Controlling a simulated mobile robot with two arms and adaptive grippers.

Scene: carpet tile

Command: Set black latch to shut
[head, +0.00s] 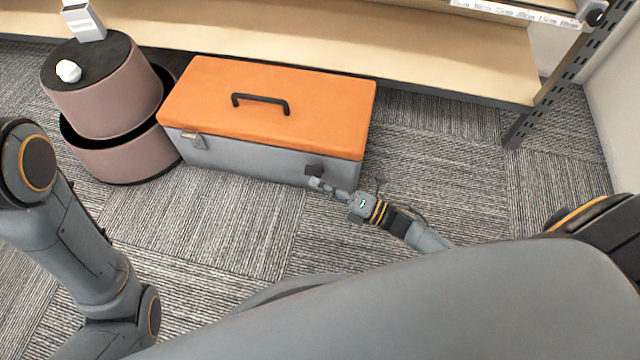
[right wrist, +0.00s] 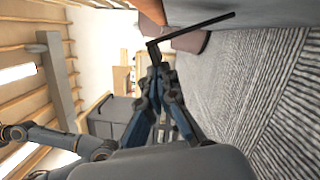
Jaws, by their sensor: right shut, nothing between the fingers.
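A toolbox with an orange lid (head: 270,85) and a grey body (head: 250,160) stands on the carpet, its lid down. The black latch (head: 314,170) is on the right part of its front face. In the right wrist view a thin dark bent piece (right wrist: 190,30), which looks like this latch, sticks out from the box. My right gripper (head: 318,184) is shut and empty, just in front of and below the latch. It also shows in the right wrist view (right wrist: 154,72), its tips close to the bent piece; I cannot tell if they touch. My left gripper is out of view.
A silver latch (head: 195,140) is on the front left of the box, and a black handle (head: 260,102) is on the lid. A round mauve container (head: 105,95) stands at left. A wooden shelf (head: 420,50) runs behind.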

